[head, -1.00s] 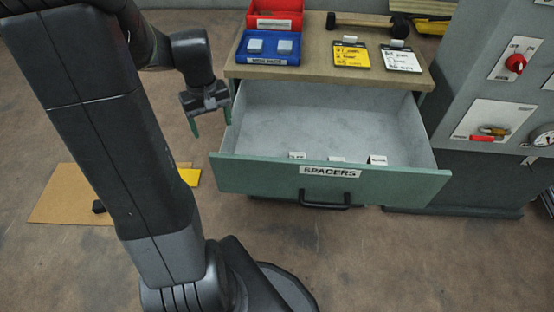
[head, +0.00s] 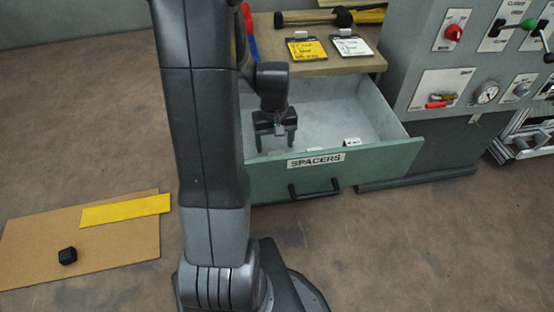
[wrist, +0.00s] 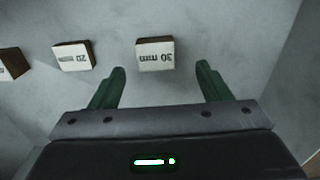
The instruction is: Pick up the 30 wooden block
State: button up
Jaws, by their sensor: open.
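The 30 mm wooden block (wrist: 155,57) shows in the wrist view with a white label that reads upside down. It stands on the drawer floor, just beyond and between my fingertips and a little left of their middle. My gripper (wrist: 161,69) is open and empty, with its green fingers apart. In the head view my gripper (head: 276,143) points down into the left part of the open drawer marked SPACERS (head: 385,155). I cannot make out the 30 block there. The 20 mm block (wrist: 73,57) stands to its left in the wrist view.
Another block (wrist: 14,64) is cut off at the wrist view's left edge. The drawer front and side walls surround my gripper. The bench top above the drawer holds a yellow card (head: 308,49), a white card (head: 352,47) and a hammer (head: 315,17). The drawer's back is bare.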

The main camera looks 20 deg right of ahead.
jog(key=shift+d+f+b, duration=0.15)
jog(key=shift+f+b, duration=0.1)
jog(key=shift+f, duration=1.15)
jog(key=shift+d+f+b, duration=0.15)
jog(key=shift+f+b, duration=0.1)
jog(key=shift+f, duration=1.1)
jog(key=shift+s, duration=0.1)
jog(key=shift+c, duration=0.4)
jog(key=c, duration=1)
